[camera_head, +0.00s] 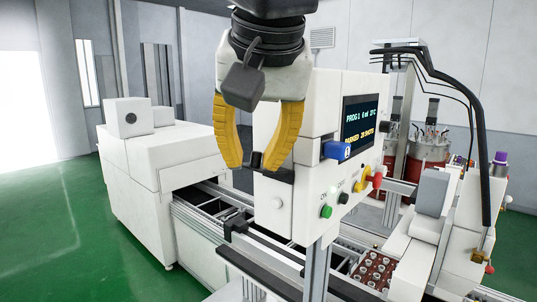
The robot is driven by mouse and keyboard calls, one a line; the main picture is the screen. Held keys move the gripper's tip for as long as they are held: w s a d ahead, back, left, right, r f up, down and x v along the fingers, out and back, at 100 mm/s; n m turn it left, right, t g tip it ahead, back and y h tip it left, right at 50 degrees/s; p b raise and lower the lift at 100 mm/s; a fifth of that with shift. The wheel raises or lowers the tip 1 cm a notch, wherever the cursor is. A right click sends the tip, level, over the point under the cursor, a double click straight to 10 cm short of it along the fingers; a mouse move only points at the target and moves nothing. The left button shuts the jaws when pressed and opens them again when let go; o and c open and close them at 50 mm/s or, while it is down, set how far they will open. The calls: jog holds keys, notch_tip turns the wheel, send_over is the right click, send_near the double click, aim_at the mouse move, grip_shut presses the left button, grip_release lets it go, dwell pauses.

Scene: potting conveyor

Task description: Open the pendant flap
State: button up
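The pendant is a white box (325,97) on a post at the centre. It has a dark screen (364,121) with lit text, a blue tab (337,150) with a white symbol, and green (326,211), black, yellow and red controls. I cannot tell for certain which part is its flap. My gripper (252,166) points down in front of the pendant's left side, its two yellow fingers spread apart. A small dark piece (256,160) shows between the fingertips, above a dark ledge (274,175) on the white housing. I cannot tell whether the fingers touch either.
A conveyor (205,213) runs below the pendant, with a tray of red-brown parts (375,268) at lower right. A white machine (150,160) stands at left. Red vessels (430,150) and a black hose (484,140) are at right. The green floor (60,240) is clear at left.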

aim_at(254, 155)
jog(key=shift+w+d+r+p, duration=0.3)
jog(key=shift+r+p, duration=0.15)
jog(key=shift+r, duration=0.2)
jog(key=shift+s+r, duration=0.2)
jog(key=shift+r, duration=0.1)
jog(key=shift+s+r+p, duration=0.6)
jog(key=shift+s+p, duration=0.1)
jog(key=shift+s+d+r+p, duration=0.2)
jog(key=shift+d+r+p, duration=0.05)
jog(key=shift+r+p, duration=0.5)
jog(key=a+p+v, duration=0.1)
jog(key=p+v, duration=0.3)
jog(key=v, duration=0.2)
jog(key=shift+s+d+r, duration=0.2)
jog(key=shift+s+d, duration=0.05)
jog(key=shift+d, duration=0.3)
